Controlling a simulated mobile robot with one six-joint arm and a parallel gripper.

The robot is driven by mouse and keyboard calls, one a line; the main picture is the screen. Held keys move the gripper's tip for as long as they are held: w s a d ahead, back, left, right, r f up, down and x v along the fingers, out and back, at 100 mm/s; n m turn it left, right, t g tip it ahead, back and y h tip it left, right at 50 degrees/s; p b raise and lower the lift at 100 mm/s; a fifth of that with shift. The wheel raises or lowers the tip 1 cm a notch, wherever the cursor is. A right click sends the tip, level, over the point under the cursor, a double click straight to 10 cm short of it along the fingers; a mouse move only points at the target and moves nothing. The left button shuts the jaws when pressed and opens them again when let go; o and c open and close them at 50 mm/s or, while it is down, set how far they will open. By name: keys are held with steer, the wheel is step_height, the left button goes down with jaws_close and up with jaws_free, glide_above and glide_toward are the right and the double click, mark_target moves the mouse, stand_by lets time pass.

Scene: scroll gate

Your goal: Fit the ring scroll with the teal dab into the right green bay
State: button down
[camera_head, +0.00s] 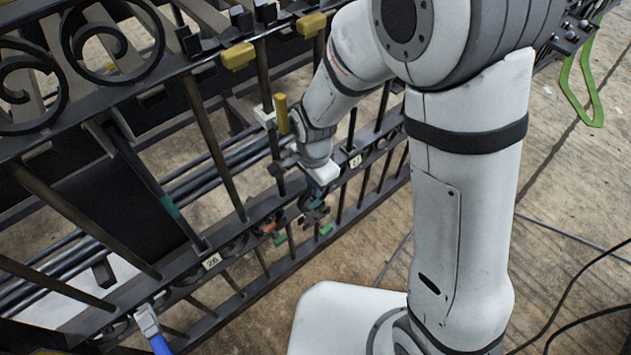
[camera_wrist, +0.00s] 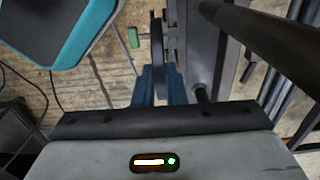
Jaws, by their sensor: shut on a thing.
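My gripper (camera_head: 314,192) is low at the gate's lower rail, its blue fingers shut on a dark thin piece. In the wrist view my gripper (camera_wrist: 158,78) has this piece, the ring scroll (camera_wrist: 156,42), nearly edge-on between its fingers, close beside the gate's dark bars. I cannot see a teal dab on it. Green tabs (camera_head: 325,229) and (camera_head: 281,239) show at the lower rail just below the gripper; one green tab (camera_wrist: 133,38) shows left of the scroll in the wrist view. Whether the scroll sits inside a bay is hidden.
The dark gate (camera_head: 120,150) spans the left, with upright bars and upper scrolls. An orange tab (camera_head: 268,228) is left of the gripper. Number tags (camera_head: 211,261) and (camera_head: 355,161) sit on the rail. A blue-handled tool (camera_head: 150,325) is lower left. Cables (camera_head: 570,290) lie at right.

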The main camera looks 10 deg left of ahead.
mark_target(314, 200)
steer(key=shift+f+b, duration=1.3)
steer(key=shift+f, duration=0.8)
steer(key=shift+f+b, duration=0.95)
steer(key=shift+f, duration=0.5)
stand_by(0.9)
steer(key=c, duration=1.4)
jaws_free()
step_height(314, 200, up, 8)
steer(key=p, duration=0.3)
steer(key=shift+f, duration=0.1)
